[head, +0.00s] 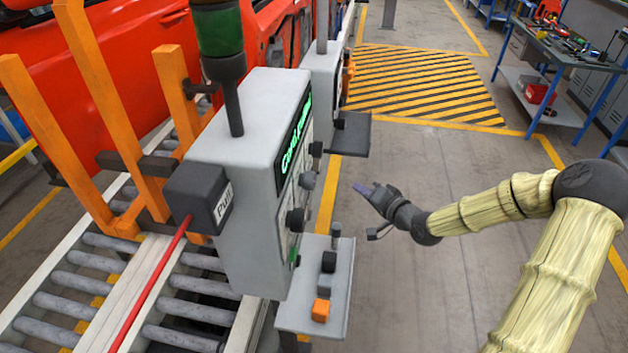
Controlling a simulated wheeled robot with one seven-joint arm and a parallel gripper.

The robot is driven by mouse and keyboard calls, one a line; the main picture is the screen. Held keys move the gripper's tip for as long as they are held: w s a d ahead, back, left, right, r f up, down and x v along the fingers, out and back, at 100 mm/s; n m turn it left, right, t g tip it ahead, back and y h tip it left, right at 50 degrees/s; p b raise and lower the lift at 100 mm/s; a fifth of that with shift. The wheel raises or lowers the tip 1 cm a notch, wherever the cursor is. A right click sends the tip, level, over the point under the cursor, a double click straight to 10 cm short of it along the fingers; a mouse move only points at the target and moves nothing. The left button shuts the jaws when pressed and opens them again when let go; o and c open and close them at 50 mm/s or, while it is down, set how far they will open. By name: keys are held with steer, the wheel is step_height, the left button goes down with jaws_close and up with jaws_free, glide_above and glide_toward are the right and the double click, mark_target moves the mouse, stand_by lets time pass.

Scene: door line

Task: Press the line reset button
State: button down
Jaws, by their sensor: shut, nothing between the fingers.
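A grey control cabinet (240,170) with a lit green display (294,137) stands left of centre. Its panel faces right and is seen at a steep angle. Dark knobs or buttons stick out of it: an upper one (316,149), a middle one (306,181) and a lower one (295,220). A small green part (294,254) shows low on the panel. I cannot read which is the line reset button. My gripper (362,189) is shut and empty, pointing left toward the panel, apart from it in the picture.
A grey shelf (287,317) juts out below the panel, with an orange block (320,310) and black parts on it. A second cabinet (322,85) stands behind. A roller conveyor (80,275) runs at left. A workbench (575,50) stands back right. The floor between is clear.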

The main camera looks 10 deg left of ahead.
steer(key=shift+a, duration=0.1)
steer(key=a+b, duration=0.2)
steer(key=a, duration=0.6)
steer(key=shift+a, duration=0.3)
steer(key=shift+w+f+b, duration=0.1)
steer(key=shift+b, duration=0.2)
stand_by(1.7)
steer(key=shift+a, duration=0.45)
steer(key=shift+a+b, duration=0.35)
steer(key=shift+a, duration=0.25)
stand_by(0.8)
stand_by(0.4)
steer(key=shift+d, duration=1)
